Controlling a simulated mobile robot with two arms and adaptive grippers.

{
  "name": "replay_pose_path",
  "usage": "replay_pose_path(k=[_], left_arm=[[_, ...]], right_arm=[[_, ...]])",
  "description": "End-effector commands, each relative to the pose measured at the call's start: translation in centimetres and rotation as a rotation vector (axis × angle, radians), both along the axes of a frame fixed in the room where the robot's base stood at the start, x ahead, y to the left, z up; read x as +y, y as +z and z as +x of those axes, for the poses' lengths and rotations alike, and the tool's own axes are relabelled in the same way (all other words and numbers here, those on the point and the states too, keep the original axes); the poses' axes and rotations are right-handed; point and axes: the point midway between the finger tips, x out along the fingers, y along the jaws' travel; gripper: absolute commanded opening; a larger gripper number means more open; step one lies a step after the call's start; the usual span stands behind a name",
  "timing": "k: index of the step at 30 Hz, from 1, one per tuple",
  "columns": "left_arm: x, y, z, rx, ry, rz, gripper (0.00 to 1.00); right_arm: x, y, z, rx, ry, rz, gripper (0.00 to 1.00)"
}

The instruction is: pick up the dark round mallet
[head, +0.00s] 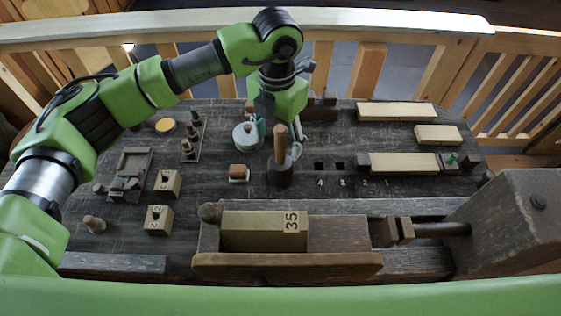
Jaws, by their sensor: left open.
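The dark round mallet (281,176) stands head down on the dark workbench (340,140), with its brown wooden handle pointing up. It is left of the row of square holes. My left arm comes in from the left and bends down at the middle. My left gripper (279,138) is open, with its fingers around or just behind the mallet's handle. I cannot tell whether they touch it. The mallet's head is in plain view below the fingers. My right gripper is not in view.
A white round pot (246,136) and a small brown-topped block (239,173) stand close left of the mallet. A vise holding a block marked 35 (264,230) lies in front. Pale boards (396,112) lie at right. Two drilled blocks (159,219) stand at left.

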Motion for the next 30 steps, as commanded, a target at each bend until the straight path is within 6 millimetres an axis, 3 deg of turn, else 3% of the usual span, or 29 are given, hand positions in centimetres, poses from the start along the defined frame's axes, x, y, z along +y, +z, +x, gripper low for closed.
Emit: replay_pose_path(k=[5, 13, 22, 23, 28, 30], left_arm=[[-0.1, -1.1, -0.2, 0.004, 0.000, 0.002, 0.61], [-0.6, -4.9, -0.6, 0.003, 0.002, 0.001, 0.61], [-0.6, -5.7, -0.5, -0.001, 0.000, 0.001, 0.61], [-0.6, -5.7, -0.5, -0.001, 0.000, 0.001, 0.55], [-0.6, -5.6, -0.5, -0.001, 0.000, 0.001, 0.11], [-0.6, -5.6, -0.5, -0.001, 0.000, -0.001, 0.10]], right_arm=[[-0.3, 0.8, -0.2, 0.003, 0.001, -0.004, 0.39], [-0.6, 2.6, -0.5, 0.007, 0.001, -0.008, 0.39], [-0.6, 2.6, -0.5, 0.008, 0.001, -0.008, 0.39], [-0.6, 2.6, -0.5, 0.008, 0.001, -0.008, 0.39], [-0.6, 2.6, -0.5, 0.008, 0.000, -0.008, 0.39], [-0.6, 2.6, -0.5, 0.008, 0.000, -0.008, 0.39]])
